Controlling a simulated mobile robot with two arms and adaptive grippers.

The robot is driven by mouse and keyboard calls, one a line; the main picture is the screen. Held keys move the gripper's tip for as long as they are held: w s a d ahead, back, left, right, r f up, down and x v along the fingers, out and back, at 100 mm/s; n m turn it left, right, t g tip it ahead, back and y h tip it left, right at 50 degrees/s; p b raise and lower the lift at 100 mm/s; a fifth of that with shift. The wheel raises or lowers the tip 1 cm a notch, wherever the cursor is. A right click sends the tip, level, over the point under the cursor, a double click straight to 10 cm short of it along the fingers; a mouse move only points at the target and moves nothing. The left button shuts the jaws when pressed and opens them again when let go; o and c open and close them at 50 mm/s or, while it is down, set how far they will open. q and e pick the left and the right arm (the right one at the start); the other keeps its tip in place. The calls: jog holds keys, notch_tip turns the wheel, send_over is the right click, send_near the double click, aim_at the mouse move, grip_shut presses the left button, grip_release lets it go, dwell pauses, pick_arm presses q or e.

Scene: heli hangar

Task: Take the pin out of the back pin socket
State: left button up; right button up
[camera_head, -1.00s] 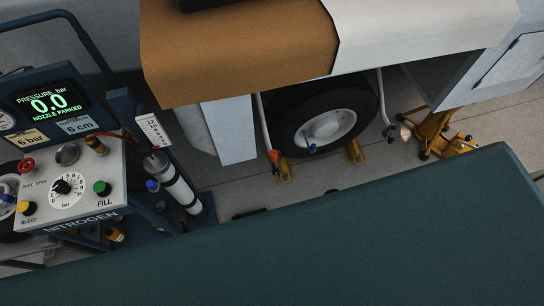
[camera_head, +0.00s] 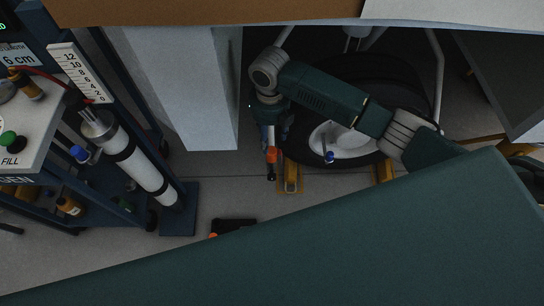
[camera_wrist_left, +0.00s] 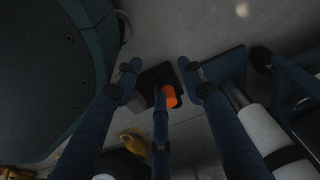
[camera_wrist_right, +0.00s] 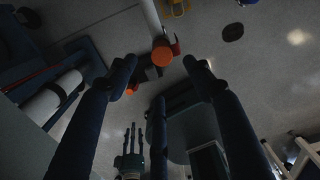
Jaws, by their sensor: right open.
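The orange-headed pin (camera_head: 271,155) stands at the low end of a white strut beside the wheel, above a dark end piece that I take for the back pin socket (camera_head: 271,177). My right gripper (camera_head: 270,138) reaches down from above at the pin; its fingers are hard to make out there. In the right wrist view the orange head (camera_wrist_right: 162,55) lies between the spread fingertips (camera_wrist_right: 160,68), apparently untouched. My left gripper is outside the head view; its spread fingers (camera_wrist_left: 158,75) show in its wrist view, and it appears in the right wrist view (camera_wrist_right: 133,140).
A black box (camera_head: 235,225) with an orange part (camera_head: 213,236) lies on the floor, partly hidden by the teal surface (camera_head: 330,245). The nitrogen cart with its white cylinder (camera_head: 140,165) stands left. Yellow chocks (camera_head: 290,180) and the wheel (camera_head: 345,138) are close by.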

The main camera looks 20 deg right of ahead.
aim_at(272, 151)
notch_tip(272, 151, down, 4)
jog(key=shift+f+b, duration=0.1)
jog(key=shift+b, duration=0.25)
jog(key=f, duration=0.2)
jog(key=f+b, duration=0.1)
jog(key=f, duration=0.2)
jog(key=shift+d+f, duration=0.2)
jog(key=shift+f, duration=0.35)
pick_arm(q)
jog(key=w+r, duration=0.4)
jog(key=r, duration=0.3)
jog(key=shift+w+d+r+t, duration=0.15)
jog(key=shift+d+r+t, duration=0.15)
jog(key=shift+r, duration=0.1)
pick_arm(e)
grip_shut()
